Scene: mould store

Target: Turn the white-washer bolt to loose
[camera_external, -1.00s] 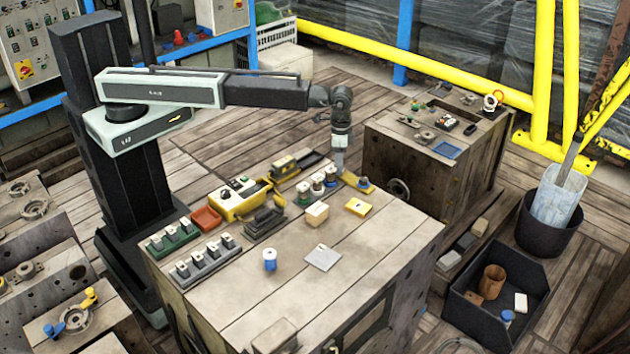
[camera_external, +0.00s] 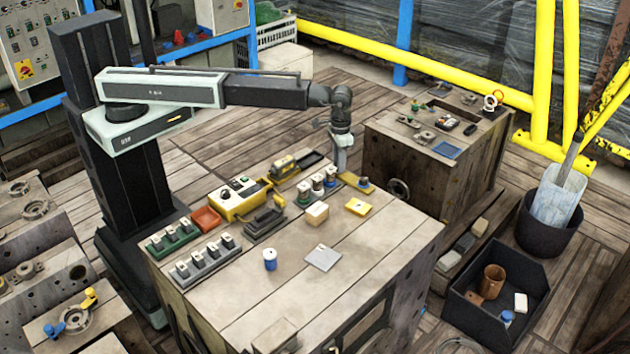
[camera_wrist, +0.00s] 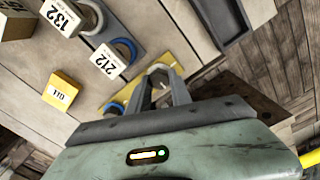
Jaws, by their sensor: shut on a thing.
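My gripper (camera_external: 341,168) points down at the far edge of the bench, over the left end of a small yellow plate (camera_external: 354,181). In the wrist view my gripper (camera_wrist: 161,76) is shut on the white-washer bolt (camera_wrist: 158,68), with a pale ring showing at the fingertips. The fingers hide most of this bolt, so its setting cannot be read. A second bolt with a blue washer (camera_wrist: 115,108) stands on the same plate; it also shows in the external view (camera_external: 364,184), just right of my fingers.
A rack of numbered pieces (camera_external: 316,186) stands close left of my gripper. A black tray (camera_external: 307,160) lies behind it. A yellow block (camera_external: 358,207) and a tan block (camera_external: 317,212) sit in front. The bench's front right is clear.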

